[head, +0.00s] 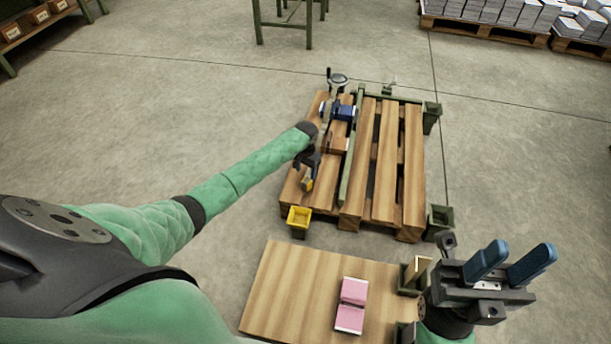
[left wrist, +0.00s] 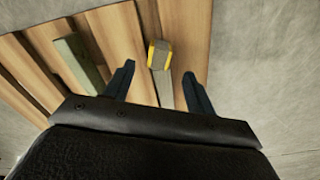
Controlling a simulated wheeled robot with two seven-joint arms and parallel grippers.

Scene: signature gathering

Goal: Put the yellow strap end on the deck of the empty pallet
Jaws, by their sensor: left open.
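The yellow strap end (head: 307,184) lies at the near left part of the wooden pallet (head: 384,170). In the left wrist view the strap end (left wrist: 160,55) has a grey middle with yellow edges and lies over the slats. My left gripper (head: 311,168) is right at it, with its dark fingers open. In the left wrist view the fingers (left wrist: 158,74) stand apart on either side of the strap, with gaps visible. My right gripper (head: 508,262) is open and empty at the lower right, its blue fingers apart.
A green bar divides the pallet, and a blue device (head: 341,112) sits on its far left part. A wooden table (head: 285,290) with pink pads (head: 351,305) is in front. Open floor lies around.

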